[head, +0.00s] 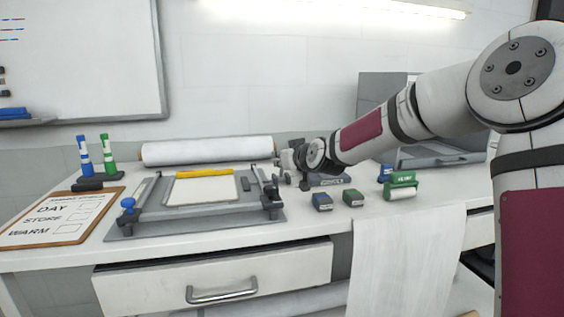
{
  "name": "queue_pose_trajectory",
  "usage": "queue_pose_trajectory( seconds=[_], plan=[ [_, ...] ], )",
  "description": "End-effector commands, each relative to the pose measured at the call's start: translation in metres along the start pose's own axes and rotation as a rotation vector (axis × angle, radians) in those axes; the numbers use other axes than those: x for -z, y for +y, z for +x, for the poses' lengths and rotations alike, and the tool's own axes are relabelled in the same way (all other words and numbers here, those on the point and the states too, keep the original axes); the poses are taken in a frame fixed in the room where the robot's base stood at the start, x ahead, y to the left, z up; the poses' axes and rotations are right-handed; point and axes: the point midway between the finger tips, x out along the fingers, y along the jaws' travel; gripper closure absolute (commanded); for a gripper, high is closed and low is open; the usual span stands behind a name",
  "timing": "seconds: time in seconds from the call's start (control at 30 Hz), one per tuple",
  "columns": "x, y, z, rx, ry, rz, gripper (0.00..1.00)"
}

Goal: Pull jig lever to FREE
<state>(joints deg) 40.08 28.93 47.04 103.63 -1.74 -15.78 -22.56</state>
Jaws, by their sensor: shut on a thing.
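The jig (240,219) is a grey plate on the bench with a white sheet (202,190) and a yellow bar (204,173) across its far edge. A blue knob (128,203) stands at its near left corner, and dark clamp parts (270,197) stand along its right side. My gripper (283,163) reaches in from the right, low over the bench beside the jig's far right side. It is shut on the jig lever, which is mostly hidden by the fingers. I cannot make out the contact or the lever's angle.
A labelled grey block (331,180) sits just right of my gripper. A white roll (207,150) lies behind; a clipboard (62,217) and marker pens (84,155) are left.

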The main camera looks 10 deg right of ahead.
Motion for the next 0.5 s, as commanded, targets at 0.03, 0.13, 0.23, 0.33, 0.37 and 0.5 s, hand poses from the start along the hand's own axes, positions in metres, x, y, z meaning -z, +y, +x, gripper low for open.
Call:
queue_pose_trajectory(
  seconds=[0.03,0.13,0.23,0.33,0.37,0.5],
  plan=[
    [-0.0002,0.0008,-0.0002,-0.001,0.0,0.0,1.0],
    [-0.0001,0.0007,-0.0002,-0.001,0.0,0.001,1.0],
    [-0.0002,0.0008,-0.0002,-0.001,-0.001,0.001,1.0],
    [-0.0002,0.0007,-0.0001,-0.001,-0.001,0.001,0.73],
    [-0.0002,0.0007,-0.0001,-0.001,-0.001,0.001,0.69],
    [-0.0002,0.0004,0.0,-0.001,-0.001,0.001,0.69]
  ],
)
